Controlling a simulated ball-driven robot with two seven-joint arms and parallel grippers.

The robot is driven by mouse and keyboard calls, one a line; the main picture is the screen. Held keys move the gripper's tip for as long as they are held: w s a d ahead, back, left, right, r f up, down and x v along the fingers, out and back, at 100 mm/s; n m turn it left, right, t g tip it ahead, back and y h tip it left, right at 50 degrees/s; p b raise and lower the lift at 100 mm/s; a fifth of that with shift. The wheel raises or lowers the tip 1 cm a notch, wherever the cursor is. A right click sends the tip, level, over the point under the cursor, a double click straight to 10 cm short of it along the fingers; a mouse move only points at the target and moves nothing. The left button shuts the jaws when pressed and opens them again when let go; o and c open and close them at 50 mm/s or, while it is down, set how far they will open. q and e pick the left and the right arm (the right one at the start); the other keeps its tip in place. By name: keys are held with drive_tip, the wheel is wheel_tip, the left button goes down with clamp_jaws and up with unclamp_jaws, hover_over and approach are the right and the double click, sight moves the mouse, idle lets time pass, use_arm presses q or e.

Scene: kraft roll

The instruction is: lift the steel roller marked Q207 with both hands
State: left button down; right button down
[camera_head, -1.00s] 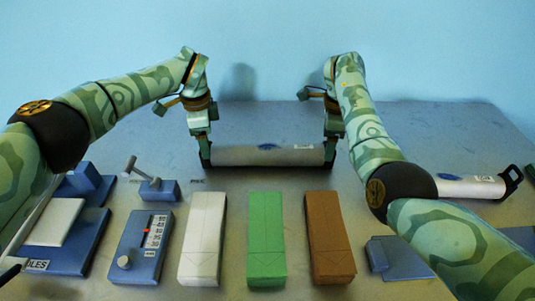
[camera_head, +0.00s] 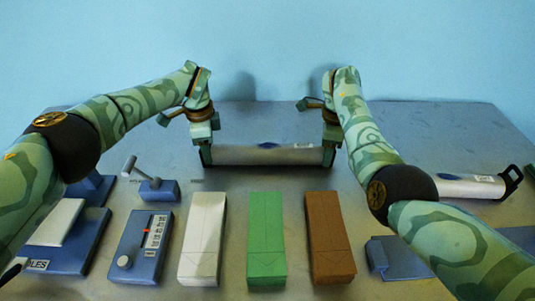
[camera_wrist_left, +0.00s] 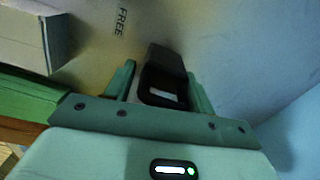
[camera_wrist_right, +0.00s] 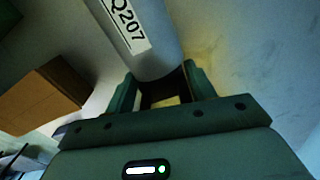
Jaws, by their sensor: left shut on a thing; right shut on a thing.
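The steel roller (camera_head: 262,156) lies crosswise near the middle of the table in the head view, with a blue oval mark and a black end piece at each end. Its label reads Q207 in the right wrist view (camera_wrist_right: 150,55). My left gripper (camera_head: 206,156) is shut on its left end; in the left wrist view the black end piece (camera_wrist_left: 165,75) sits between the fingers. My right gripper (camera_head: 329,154) is shut on its right end. The roller looks about level. I cannot tell whether it is clear of the table.
White (camera_head: 203,240), green (camera_head: 267,240) and brown (camera_head: 330,240) blocks stand in front of the roller. A blue gauge (camera_head: 145,245) and a lever device (camera_head: 157,190) are at left. A second roller (camera_head: 470,187) lies at right. The table behind is clear.

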use_arm(q)
drive_tip(key=shift+w+r, duration=0.1)
drive_tip(key=shift+r, duration=0.1)
use_arm(e)
drive_tip(key=shift+w+r, duration=0.15)
drive_tip(key=shift+r, duration=0.05)
